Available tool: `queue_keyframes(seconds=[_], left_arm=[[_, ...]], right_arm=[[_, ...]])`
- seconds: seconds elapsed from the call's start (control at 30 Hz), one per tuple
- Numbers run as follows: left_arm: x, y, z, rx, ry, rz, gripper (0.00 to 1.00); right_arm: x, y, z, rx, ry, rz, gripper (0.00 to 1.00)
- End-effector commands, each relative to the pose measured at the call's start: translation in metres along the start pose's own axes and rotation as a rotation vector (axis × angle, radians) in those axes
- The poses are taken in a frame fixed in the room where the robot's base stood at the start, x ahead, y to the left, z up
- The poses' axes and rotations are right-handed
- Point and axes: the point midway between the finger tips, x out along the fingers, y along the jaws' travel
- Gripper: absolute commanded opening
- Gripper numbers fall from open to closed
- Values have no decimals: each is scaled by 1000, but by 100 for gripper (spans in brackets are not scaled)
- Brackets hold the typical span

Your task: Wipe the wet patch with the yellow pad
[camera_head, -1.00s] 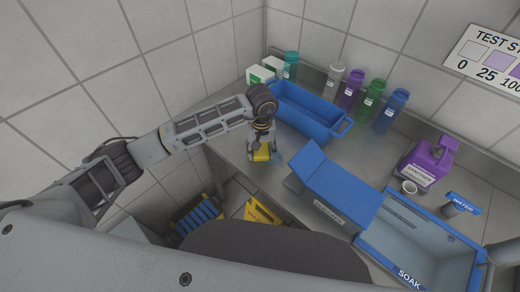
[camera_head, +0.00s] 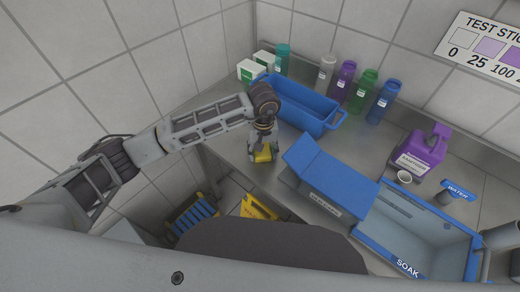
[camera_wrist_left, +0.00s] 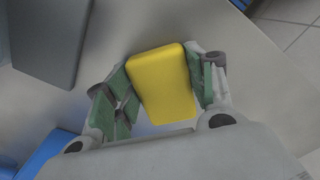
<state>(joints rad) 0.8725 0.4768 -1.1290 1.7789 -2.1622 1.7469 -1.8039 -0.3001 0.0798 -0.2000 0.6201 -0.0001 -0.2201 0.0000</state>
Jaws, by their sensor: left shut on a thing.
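The yellow pad (camera_wrist_left: 163,85) is between the two fingers of my left gripper (camera_wrist_left: 165,88) in the left wrist view, at the counter surface. In the head view my left gripper (camera_head: 263,153) points down at the counter with the yellow pad (camera_head: 263,156) at its tips, near the front edge, in front of the blue bin. It is shut on the pad. I cannot tell whether the pad touches the counter. I cannot make out the wet patch now; the pad and gripper may cover it. My right gripper is not in view.
A blue bin (camera_head: 338,121) stands behind the left gripper, with several bottles along the wall. A blue sloped lid (camera_head: 327,179) is close on its right. Further right are a purple sanitizer jug (camera_head: 420,153) and the soak basin (camera_head: 455,250). The steel counter (camera_head: 235,150) is bare left of the gripper.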

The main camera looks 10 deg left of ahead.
Motion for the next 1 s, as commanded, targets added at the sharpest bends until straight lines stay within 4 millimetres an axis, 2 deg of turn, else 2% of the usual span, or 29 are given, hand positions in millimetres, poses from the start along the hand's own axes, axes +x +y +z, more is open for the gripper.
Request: queue_keyframes(seconds=[0.43, 1.0], left_arm=[[4, 2, 5, 3, -7, -3, 36], [3, 22, 26, 3, -6, -4, 36]], right_arm=[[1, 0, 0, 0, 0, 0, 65], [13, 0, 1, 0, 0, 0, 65]])
